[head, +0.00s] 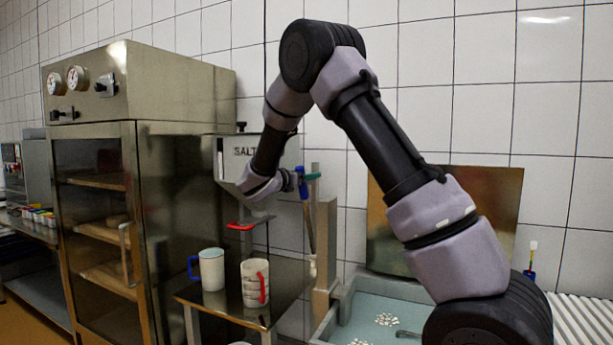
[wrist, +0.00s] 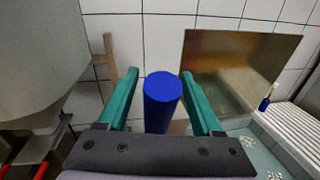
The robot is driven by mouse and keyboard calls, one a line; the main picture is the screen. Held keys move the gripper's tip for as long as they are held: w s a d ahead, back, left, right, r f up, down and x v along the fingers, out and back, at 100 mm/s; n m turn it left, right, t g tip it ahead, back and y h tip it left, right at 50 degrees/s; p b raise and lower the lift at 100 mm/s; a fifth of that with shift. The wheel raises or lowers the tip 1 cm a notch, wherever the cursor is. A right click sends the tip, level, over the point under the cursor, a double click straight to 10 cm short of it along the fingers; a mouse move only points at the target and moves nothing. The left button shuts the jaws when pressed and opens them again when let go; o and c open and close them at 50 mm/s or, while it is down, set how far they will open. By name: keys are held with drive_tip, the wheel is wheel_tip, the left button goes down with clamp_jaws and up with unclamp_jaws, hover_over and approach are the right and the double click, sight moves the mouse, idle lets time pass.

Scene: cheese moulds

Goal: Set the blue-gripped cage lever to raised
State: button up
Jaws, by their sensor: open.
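The blue-gripped lever (head: 304,188) stands beside the SALT hopper in the head view. Its rod runs down from the blue grip, close to a pale upright post (head: 324,240). In the wrist view the blue grip (wrist: 162,100) shows end-on as a round blue cylinder. My gripper (head: 309,176) is at the top of the grip. Its teal fingers (wrist: 159,74) are open, one on each side of the grip, with a visible gap on both sides. The lower part of the lever is partly hidden in the wrist view.
The SALT hopper (head: 232,165) with a red handle (head: 240,227) is left of my gripper. Two mugs (head: 211,270) stand on a dark table (head: 218,301) below. A basin (head: 385,306) and a metal panel (head: 480,200) lie to the right. A steel cabinet (head: 190,185) stands left.

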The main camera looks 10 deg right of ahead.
clamp_jaws()
idle(1.4)
